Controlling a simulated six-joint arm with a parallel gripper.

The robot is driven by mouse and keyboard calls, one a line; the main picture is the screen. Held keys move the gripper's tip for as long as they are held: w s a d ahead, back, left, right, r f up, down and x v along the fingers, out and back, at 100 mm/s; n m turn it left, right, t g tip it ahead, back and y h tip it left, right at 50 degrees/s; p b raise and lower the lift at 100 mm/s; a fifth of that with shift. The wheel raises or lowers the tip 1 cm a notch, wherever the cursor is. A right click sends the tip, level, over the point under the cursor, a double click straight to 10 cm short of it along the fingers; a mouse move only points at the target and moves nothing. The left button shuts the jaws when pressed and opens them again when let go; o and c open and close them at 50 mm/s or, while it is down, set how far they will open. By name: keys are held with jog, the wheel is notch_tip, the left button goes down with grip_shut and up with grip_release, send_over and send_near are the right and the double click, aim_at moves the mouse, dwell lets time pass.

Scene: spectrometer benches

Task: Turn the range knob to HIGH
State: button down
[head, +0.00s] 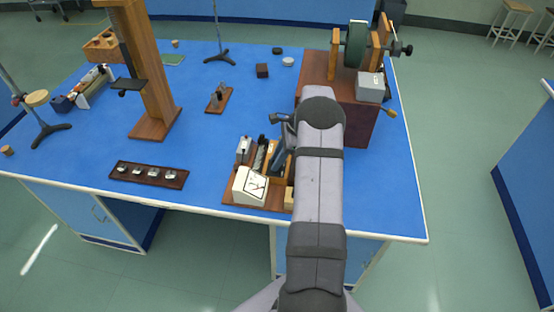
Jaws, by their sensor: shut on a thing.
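A small instrument on a wooden base (233,199) sits near the front edge of the blue bench. A white meter box (250,186) with a dial face stands at its front. My arm reaches over the bench from the front. My gripper (274,168) points down into the right part of the instrument, behind the meter box, and is shut on a small part there. That part, which I take to be the range knob, is hidden by the gripper and arm. The knob's pointer and its HIGH mark cannot be made out.
A wooden stand (150,90) rises at the left. A strip with several metal pieces (149,175) lies front left. A brown box (312,72) carrying a wheel apparatus stands behind my arm. A small wooden block piece (218,98) lies mid-bench.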

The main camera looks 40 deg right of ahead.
jog(key=c, duration=1.5)
grip_release()
jog(key=shift+b+v, duration=1.25)
jog(key=shift+v, duration=2.45)
jog(key=shift+a, duration=0.1)
